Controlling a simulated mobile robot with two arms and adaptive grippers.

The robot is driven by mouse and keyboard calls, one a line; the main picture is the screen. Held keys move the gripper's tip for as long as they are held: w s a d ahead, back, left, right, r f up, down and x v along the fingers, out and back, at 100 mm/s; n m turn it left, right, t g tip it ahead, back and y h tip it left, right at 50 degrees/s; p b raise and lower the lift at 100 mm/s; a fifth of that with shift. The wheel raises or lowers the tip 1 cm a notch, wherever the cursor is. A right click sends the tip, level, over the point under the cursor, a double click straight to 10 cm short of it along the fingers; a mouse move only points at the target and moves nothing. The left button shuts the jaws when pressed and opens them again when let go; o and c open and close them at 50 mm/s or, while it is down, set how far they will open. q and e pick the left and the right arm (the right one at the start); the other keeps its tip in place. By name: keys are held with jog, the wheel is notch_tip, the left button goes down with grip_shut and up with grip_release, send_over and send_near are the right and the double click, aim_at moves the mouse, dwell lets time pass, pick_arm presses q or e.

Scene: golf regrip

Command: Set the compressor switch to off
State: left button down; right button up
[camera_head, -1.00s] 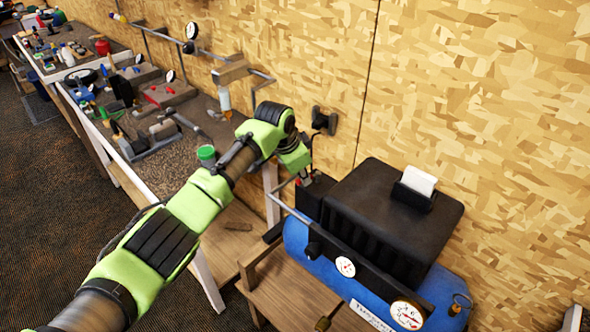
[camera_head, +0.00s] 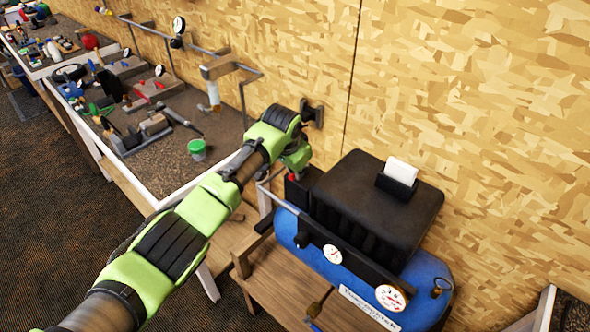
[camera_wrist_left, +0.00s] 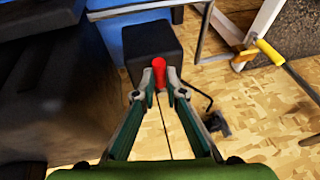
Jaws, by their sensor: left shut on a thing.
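The compressor has a blue tank (camera_head: 432,282) and a black motor cover (camera_head: 375,205), and it stands on a low wooden stand. A black switch box (camera_head: 303,187) sits at its left end, beside the wall. In the left wrist view, the black box (camera_wrist_left: 150,48) has a red switch lever (camera_wrist_left: 159,70) standing out from it. My left gripper (camera_head: 296,172) is at the switch box. In the left wrist view, its two fingertips (camera_wrist_left: 159,82) are shut on the red lever. The lever's exact setting cannot be told. My right gripper is not in view.
A metal handle bar (camera_head: 272,196) runs beside the switch box. A workbench (camera_head: 170,172) with a green cup (camera_head: 197,149) and several tools stands to the left. The wooden wall is close behind. Two gauges are on the compressor's front.

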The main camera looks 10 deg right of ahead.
pick_arm(q)
jog(key=c, duration=2.1)
grip_release()
jog(key=shift+d, duration=0.1)
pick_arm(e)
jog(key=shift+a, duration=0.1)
pick_arm(q)
jog(key=v, duration=1.2)
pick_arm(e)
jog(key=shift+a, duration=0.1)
